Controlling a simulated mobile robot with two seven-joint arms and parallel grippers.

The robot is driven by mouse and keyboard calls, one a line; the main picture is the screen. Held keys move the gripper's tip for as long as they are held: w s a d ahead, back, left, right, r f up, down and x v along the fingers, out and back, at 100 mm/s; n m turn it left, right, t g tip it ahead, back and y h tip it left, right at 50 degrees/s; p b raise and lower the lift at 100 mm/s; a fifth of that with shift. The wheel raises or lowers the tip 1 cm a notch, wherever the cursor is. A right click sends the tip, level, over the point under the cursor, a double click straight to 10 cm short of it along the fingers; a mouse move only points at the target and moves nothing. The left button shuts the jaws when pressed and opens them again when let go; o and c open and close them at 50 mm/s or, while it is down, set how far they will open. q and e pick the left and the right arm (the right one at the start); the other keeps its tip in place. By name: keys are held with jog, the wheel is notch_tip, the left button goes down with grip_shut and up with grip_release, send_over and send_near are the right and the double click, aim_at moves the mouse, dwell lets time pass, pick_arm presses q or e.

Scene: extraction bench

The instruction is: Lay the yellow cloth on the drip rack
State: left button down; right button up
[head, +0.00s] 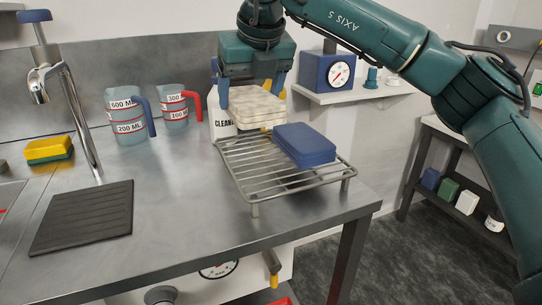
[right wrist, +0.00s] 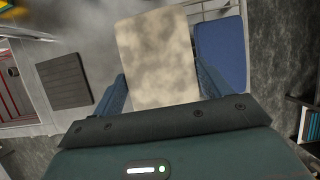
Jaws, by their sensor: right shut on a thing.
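My right gripper (head: 252,97) is shut on a folded, cream-coloured cloth (head: 257,108) with mottled grey-brown patches. It looks more cream than bright yellow. In the right wrist view the cloth (right wrist: 157,55) lies flat between the two blue fingers. The wire drip rack (head: 245,184) stands on the steel bench. The cloth is level over its back left part; I cannot tell whether it touches the bars. A folded blue cloth (head: 304,145) lies on the rack's right part, and it also shows in the right wrist view (right wrist: 221,55). My left gripper is out of view.
A white cleaner bottle (head: 222,125) stands just behind the rack, partly hidden. Two measuring jugs (head: 127,118) stand to its left. A yellow and green sponge (head: 49,149), a tap (head: 70,100) and a black ribbed mat (head: 83,217) are on the left. The front middle bench is clear.

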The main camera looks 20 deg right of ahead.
notch_tip(320, 180, down, 10)
jog(key=shift+r+b, duration=0.1)
jog(key=shift+b, duration=0.45)
jog(key=o, duration=1)
jog(key=shift+c, duration=0.2)
